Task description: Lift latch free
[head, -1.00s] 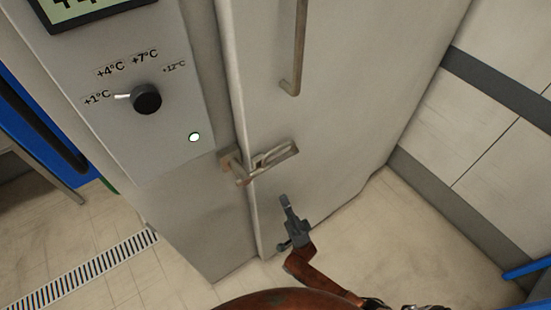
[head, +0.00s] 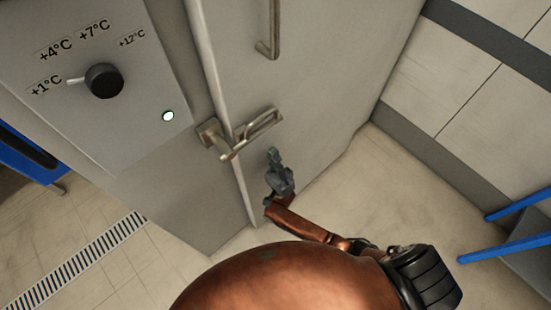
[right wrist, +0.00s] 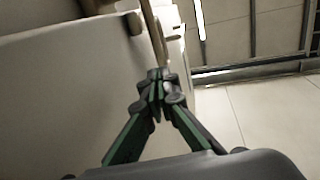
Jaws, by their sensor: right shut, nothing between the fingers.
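The metal latch (head: 250,135) lies across the seam between the grey door (head: 310,110) and the panel beside it in the head view. Its looped handle points right and slightly up, and its bracket (head: 212,134) sits on the left side of the seam. My right gripper (head: 272,152) is just below the latch handle, in front of the door, with its fingers together and empty. In the right wrist view the closed fingertips (right wrist: 157,76) are in front of a blurred upright bar; I cannot tell whether they touch it. My left gripper is in neither view.
A vertical door handle (head: 273,35) is above the latch. A control panel with a black knob (head: 104,80) and a lit button (head: 168,116) is at left. A floor drain grate (head: 75,260) is at lower left. Blue rails (head: 515,220) stand at right. The floor beside the door is clear.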

